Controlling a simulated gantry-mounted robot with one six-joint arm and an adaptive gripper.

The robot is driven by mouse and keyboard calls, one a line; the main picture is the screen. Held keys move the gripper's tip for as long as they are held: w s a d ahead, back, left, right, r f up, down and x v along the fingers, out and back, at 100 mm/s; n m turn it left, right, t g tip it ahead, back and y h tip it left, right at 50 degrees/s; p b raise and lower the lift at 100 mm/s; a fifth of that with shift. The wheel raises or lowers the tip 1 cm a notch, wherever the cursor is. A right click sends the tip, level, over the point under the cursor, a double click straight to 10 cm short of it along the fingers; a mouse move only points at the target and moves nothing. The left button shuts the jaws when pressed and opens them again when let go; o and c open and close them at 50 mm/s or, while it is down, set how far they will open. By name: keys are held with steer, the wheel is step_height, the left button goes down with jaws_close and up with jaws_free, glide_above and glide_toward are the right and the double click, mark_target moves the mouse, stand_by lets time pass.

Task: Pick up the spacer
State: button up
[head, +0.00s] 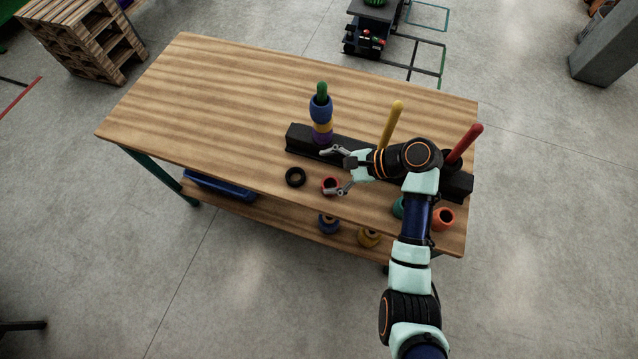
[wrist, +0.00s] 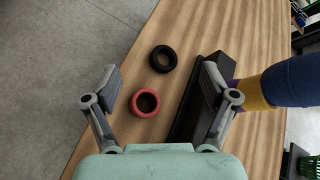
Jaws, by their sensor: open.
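Several ring-shaped spacers are in view, and I cannot tell which one the task means. A red spacer (head: 330,186) lies on the wooden table near the front edge; it also shows in the wrist view (wrist: 145,102), between and below my fingers. A black spacer (head: 296,177) lies just left of it in the head view and farther ahead in the wrist view (wrist: 163,59). My gripper (head: 328,172) is wide open and empty above the table; both fingers show in the wrist view (wrist: 160,80). A teal spacer (head: 399,207), partly hidden by my arm, and an orange spacer (head: 444,219) lie to the right.
A black rack (head: 301,141) holds a green peg (head: 322,90) with blue, yellow and purple spacers stacked on it, a bare yellow peg (head: 392,125) and a red peg (head: 465,143). More spacers (head: 369,238) sit on the lower shelf. The table's left half is clear.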

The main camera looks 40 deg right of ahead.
steer(key=s+d+f+m+t+y+b, duration=0.1)
steer(key=s+d+f+m+t+b, duration=0.1)
steer(key=s+d+m, duration=0.4)
steer(key=b, duration=0.4)
glide_toward(338, 185)
steer(key=x, duration=0.4)
steer(key=shift+w+f, duration=0.2)
steer(key=shift+f, duration=0.25)
steer(key=shift+w+a, duration=0.5)
steer(key=shift+w, duration=0.1)
steer(key=b+x, duration=0.2)
steer(key=x, duration=0.4)
steer(key=shift+r, duration=0.1)
steer(key=c, duration=1.3)
